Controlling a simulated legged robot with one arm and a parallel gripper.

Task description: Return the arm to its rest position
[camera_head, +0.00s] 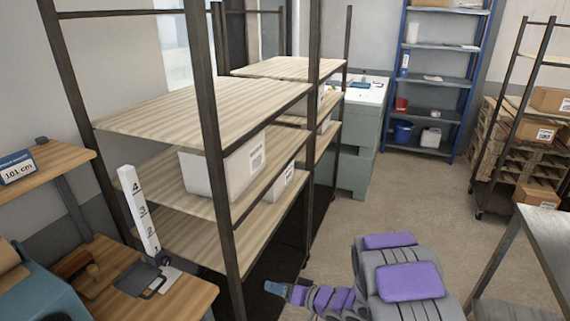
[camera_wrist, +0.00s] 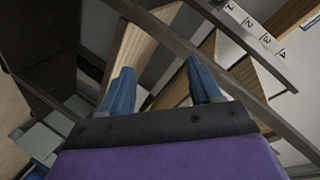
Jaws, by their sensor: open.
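My gripper shows in the wrist view (camera_wrist: 162,85) with its two blue fingers spread apart and nothing between them. In the head view my gripper (camera_head: 285,291) is low at the centre, at the end of my grey and purple arm, which is partly in view. It is near the dark lower part of the shelf rack and to the right of it. Whether it touches the rack cannot be told.
A wooden shelf rack (camera_head: 205,105) with white bins (camera_head: 224,165) stands on the left. A white numbered post (camera_head: 139,210) stands on a side shelf. A metal table (camera_head: 545,235) is at right. Open floor (camera_head: 400,190) lies beyond my arm.

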